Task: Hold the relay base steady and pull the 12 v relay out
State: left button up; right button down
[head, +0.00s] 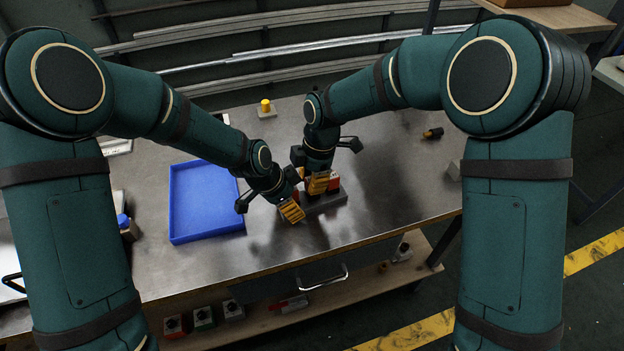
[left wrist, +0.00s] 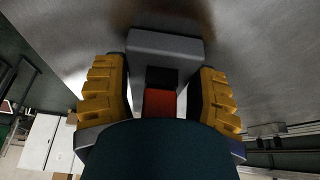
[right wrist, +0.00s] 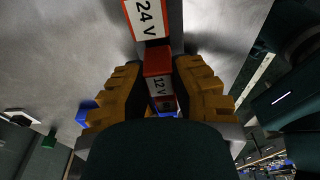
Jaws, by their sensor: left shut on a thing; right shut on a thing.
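The dark grey relay base (head: 328,203) lies on the metal table. In the left wrist view, the grey base (left wrist: 165,46) lies between the yellow fingers of my left gripper (left wrist: 163,72), shut on it; this gripper (head: 291,211) is at the base's left end in the head view. A red block (left wrist: 160,103) and a dark square show there. My right gripper (right wrist: 160,72) is shut on the red and white 12 V relay (right wrist: 158,62), from above in the head view (head: 318,184). Whether the relay's bottom is still seated is hidden.
A 24 V relay (right wrist: 148,20) stands close beside the 12 V one. An empty blue tray (head: 178,205) lies left of the base. A yellow-topped button (head: 266,106) stands behind, and a black and yellow item (head: 433,133) lies at right.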

pick_arm(q)
jog(key=shift+f, duration=0.1)
pick_arm(e)
jog(key=shift+r, duration=0.15)
jog(key=shift+r, duration=0.75)
jog(key=shift+r, duration=2.35)
pick_arm(q)
jog(key=o, duration=1.3)
